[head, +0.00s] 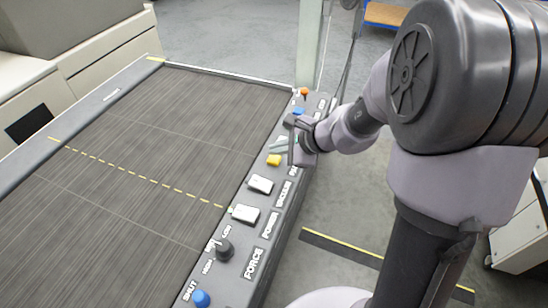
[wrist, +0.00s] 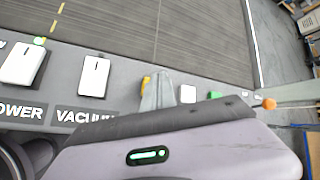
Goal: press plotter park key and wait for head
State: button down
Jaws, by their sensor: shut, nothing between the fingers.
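The plotter's control strip (head: 235,270) runs along the right edge of its dark bed (head: 150,130). A yellow key (head: 273,160) lies beyond the white VACUUM rocker (head: 260,184); its edge also shows in the wrist view (wrist: 146,82). My gripper (head: 279,144) is shut and empty, over the strip just beyond the yellow key. In the wrist view my gripper (wrist: 158,92) partly covers that key; I cannot tell whether it touches anything. No PARK label is readable; my gripper and arm hide part of the strip. I cannot make out the plotter head.
The white POWER rocker (head: 245,214) has a green light beside it. Nearer are a black FORCE knob (head: 224,249) and a blue SHUT knob (head: 200,298). An orange-topped control (head: 304,91) stands at the far end, near a pale post (head: 310,45). The bed is clear.

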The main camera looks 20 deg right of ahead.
jog(key=shift+f, duration=0.1)
jog(key=shift+f+b, duration=0.35)
jog(key=shift+b, duration=0.25)
jog(key=shift+f+b, duration=0.5)
jog(key=shift+b, duration=0.1)
dwell(0.4)
jog(key=shift+r, duration=0.15)
jog(key=shift+r+p, duration=0.75)
jog(key=shift+r, duration=0.1)
jog(key=shift+r, duration=0.1)
